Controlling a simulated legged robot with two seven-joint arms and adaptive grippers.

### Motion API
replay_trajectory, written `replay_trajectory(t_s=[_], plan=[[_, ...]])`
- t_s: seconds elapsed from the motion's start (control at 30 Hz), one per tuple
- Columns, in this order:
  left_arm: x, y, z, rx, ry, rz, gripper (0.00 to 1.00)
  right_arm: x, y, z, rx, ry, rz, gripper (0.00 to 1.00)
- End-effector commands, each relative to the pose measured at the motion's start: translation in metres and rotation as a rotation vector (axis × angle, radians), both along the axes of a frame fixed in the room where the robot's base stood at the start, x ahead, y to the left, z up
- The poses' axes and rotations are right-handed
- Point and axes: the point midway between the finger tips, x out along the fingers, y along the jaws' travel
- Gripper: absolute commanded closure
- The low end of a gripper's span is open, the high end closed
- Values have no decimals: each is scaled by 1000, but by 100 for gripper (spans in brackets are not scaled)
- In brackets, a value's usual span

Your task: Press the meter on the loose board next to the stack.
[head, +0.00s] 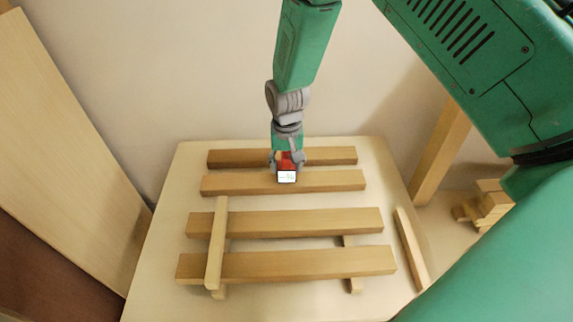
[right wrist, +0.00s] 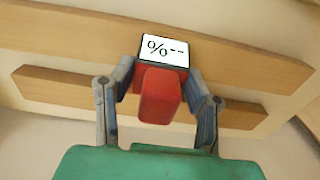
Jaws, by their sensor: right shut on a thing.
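The meter (head: 287,177) is a small red block with a white display face. My right gripper (head: 286,165) is shut on it, with one finger on each side. In the right wrist view the meter (right wrist: 160,95) shows "%--" on its display. The meter's display end is over or against a loose board (head: 330,181); I cannot tell whether they touch. Another loose board (head: 225,158) lies behind it, partly hidden by the gripper. The stack, with two long boards (head: 310,262) and cross strips (head: 217,240), is nearer the front. My left gripper is not in view.
The boards lie on a pale table (head: 160,235). A thin strip (head: 411,248) lies near its right edge. Wood blocks (head: 487,208) and a leaning post (head: 440,150) are beyond that edge. Large panels (head: 70,170) lean at left.

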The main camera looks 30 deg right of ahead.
Motion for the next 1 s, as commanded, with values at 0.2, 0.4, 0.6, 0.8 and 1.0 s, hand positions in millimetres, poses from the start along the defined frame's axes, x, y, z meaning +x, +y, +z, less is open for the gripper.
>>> replay_trajectory(t_s=[0.2,0.4,0.6,0.8,1.0], plan=[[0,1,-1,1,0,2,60,0,3,-1,-3,-1,2,92],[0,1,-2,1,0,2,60,0,-2,-6,4,0,2,92],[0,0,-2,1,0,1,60,0,-2,-8,4,0,2,92],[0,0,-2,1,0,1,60,0,1,-7,0,1,2,92],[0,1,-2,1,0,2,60,0,1,-7,0,1,2,92]])
